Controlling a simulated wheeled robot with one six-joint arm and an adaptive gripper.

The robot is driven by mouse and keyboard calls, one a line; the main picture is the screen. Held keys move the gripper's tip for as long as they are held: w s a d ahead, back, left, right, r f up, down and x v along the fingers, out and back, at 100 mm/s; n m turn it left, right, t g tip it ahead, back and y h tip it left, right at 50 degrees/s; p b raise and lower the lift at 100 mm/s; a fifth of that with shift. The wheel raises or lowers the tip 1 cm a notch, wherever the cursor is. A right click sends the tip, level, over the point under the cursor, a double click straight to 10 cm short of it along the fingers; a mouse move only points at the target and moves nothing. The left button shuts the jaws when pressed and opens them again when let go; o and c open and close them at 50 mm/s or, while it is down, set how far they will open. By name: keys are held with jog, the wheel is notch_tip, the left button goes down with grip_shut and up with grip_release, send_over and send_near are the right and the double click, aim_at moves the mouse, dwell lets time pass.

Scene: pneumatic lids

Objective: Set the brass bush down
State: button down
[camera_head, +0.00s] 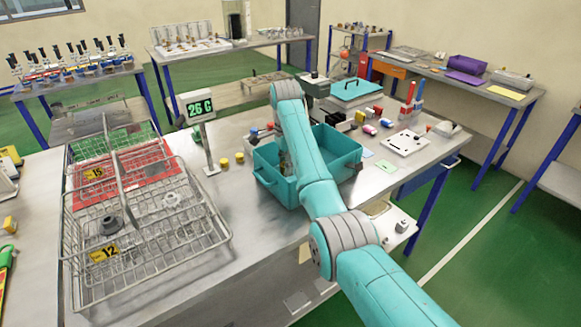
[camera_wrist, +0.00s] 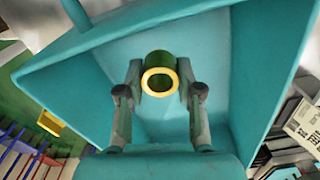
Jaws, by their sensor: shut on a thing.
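The brass bush (camera_wrist: 159,96) is a short hollow ring with a bright yellow end face and a darker, greenish-looking side. It sits between the two fingers of my gripper (camera_wrist: 159,76), which is shut on it. In the wrist view a teal bin (camera_wrist: 240,60) surrounds the bush and fingers, with its bare floor and walls behind them. In the head view my gripper reaches down into the teal bin (camera_head: 274,184) on the workbench. My arm hides most of the bin's inside, and I cannot make out the bush there.
Wire baskets (camera_head: 150,262) with grey parts stand left of the bin. Small coloured parts and a white plate (camera_head: 405,142) lie to the right.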

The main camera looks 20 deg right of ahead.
jog(key=shift+a+f, duration=0.1)
jog(key=shift+f, duration=0.45)
jog(key=shift+f, duration=0.6)
jog(key=c, duration=0.7)
grip_release()
jog(key=shift+c, duration=0.2)
